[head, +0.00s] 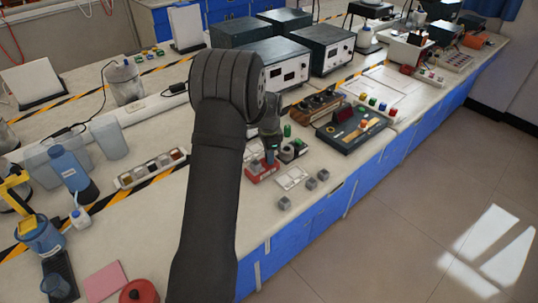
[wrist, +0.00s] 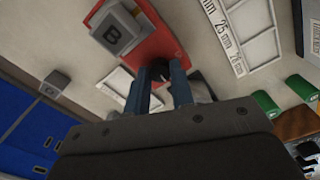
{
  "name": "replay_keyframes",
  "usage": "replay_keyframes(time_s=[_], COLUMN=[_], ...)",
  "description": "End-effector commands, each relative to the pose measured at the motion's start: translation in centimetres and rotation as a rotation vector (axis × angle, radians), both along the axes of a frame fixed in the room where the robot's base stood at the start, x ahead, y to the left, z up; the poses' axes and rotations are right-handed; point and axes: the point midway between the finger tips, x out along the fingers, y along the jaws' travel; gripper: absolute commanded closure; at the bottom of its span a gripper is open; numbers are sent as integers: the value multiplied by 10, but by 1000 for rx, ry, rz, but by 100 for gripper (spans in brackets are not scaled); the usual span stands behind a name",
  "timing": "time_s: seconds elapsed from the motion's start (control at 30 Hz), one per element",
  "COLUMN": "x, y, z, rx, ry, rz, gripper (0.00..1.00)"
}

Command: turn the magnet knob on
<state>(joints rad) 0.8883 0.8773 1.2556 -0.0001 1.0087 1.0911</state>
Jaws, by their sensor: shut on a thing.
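A red base (wrist: 150,45) shows at the top middle of the wrist view, with a dark block marked B (wrist: 112,33) on it. A dark knob (wrist: 160,72), which I take for the magnet knob, shows at the red base's near edge. My gripper (wrist: 160,78) has its two blue fingers on either side of this knob and is shut on it. In the head view the red base (head: 260,172) lies under my gripper (head: 270,156), near the bench's front edge. The knob is hidden there, and its turn position cannot be told.
Small grey blocks (head: 285,203) lie in front, one near the bench edge. A white card (head: 292,178) lies right of the red base. A dark control panel (head: 354,130) with coloured buttons stands further right. Grey instrument boxes (head: 318,45) stand behind. Clear containers (head: 108,137) stand left.

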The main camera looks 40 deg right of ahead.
Motion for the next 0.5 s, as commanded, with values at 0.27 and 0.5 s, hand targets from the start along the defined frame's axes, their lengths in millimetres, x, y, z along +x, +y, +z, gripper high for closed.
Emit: replay_keyframes(time_s=[0.27, 0.5], x=[0, 0], y=[-1, 0], z=[1, 2], rx=[-2, -1], ry=[-1, -1], rz=[0, 1], gripper=[69, 69])
